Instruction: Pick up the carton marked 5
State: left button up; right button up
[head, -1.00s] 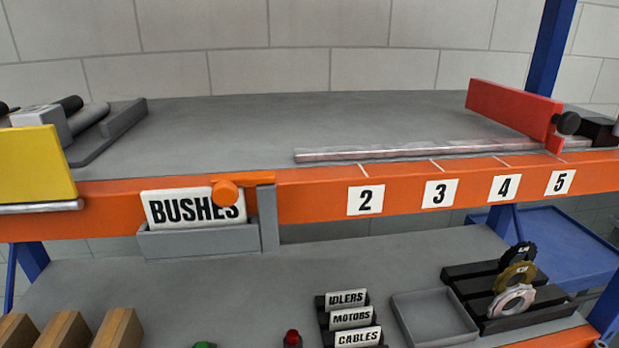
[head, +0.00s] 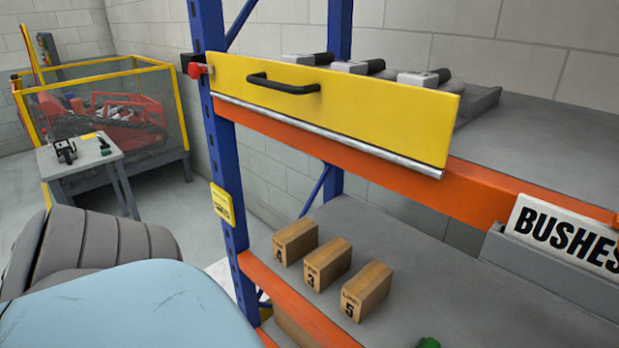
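The carton marked 5 (head: 365,292) is a brown box standing on the grey lower shelf. It is the nearest and rightmost of three similar cartons in a slanted row. The carton marked 3 (head: 326,264) stands just behind it to the left, with a narrow gap between them. A third carton (head: 295,241) stands farthest back, and its mark looks like a 4 but is small. The front face with the 5 is visible, and nothing covers it. Neither of my grippers is in view.
A yellow panel with a black handle (head: 285,84) hangs on the upper shelf's front, above the cartons. A blue upright (head: 217,150) stands left of them. The BUSHES sign (head: 565,235) is at right. A green object (head: 429,343) lies right of the carton marked 5.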

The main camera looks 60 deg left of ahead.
aim_at(364, 292)
jog(key=u, duration=1.35)
jog(key=k+j+u, duration=0.2)
